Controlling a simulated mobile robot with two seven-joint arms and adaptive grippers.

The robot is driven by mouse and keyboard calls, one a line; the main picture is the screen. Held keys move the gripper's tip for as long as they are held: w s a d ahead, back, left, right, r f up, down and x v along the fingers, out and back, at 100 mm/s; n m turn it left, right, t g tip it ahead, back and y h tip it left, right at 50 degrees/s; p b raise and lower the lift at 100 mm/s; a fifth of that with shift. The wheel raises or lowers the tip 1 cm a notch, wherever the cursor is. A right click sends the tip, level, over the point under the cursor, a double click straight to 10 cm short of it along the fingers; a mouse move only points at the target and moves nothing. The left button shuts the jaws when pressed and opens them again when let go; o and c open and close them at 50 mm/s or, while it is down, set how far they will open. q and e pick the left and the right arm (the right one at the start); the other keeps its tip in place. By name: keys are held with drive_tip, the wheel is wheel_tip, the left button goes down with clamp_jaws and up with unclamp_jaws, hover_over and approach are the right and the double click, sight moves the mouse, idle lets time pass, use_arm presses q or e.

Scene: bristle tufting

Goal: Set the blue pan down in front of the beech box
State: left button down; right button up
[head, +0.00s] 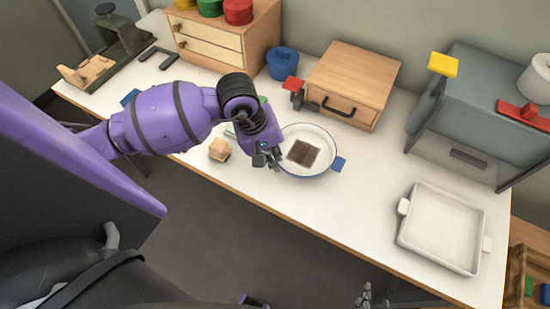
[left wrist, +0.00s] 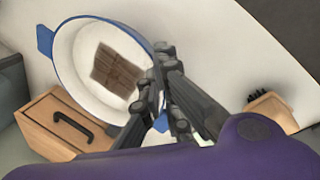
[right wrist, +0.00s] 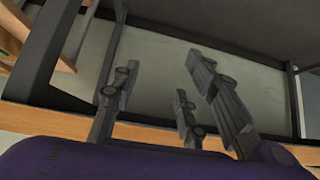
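The blue pan (head: 293,134), white inside with a blue rim, is at the table's middle, in front of the beech box (head: 352,75), which has a black handle. A brown square patch (head: 303,153) lies in the pan. My left gripper (head: 268,157) is at the pan's left side. In the left wrist view its fingers (left wrist: 163,85) are close together around the pan's near blue handle (left wrist: 161,123). I cannot tell whether the pan's base touches the table. My right gripper (right wrist: 158,80) is open and empty, low at the bottom edge in the head view (head: 366,298).
A small wooden block (head: 219,149) with dark bristles in the left wrist view (left wrist: 268,106) stands left of the pan. A blue lidded pot (head: 283,64) and a red-topped item (head: 292,85) stand behind. A white tray (head: 442,230) is at right. Table between pan and tray is clear.

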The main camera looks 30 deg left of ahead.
use_arm(q)
drive_tip(key=shift+w+f, duration=0.3)
drive_tip(key=shift+a+x, duration=0.2)
drive_tip(key=shift+x, duration=0.7)
drive_tip(key=shift+a+x, duration=0.15)
drive_tip(key=shift+x, duration=0.7)
drive_tip(key=c, duration=2.4)
unclamp_jaws()
drive_tip(key=shift+s+f, duration=0.25)
drive_tip(key=shift+c, duration=0.2)
drive_tip(key=o, duration=0.5)
drive_tip(key=shift+c, duration=0.2)
drive_tip(key=shift+r, duration=0.1)
drive_tip(key=shift+a+r, duration=0.2)
drive_tip(key=shift+r, duration=0.3)
drive_tip(key=v, duration=1.1)
drive_tip(key=shift+s+r, duration=0.1)
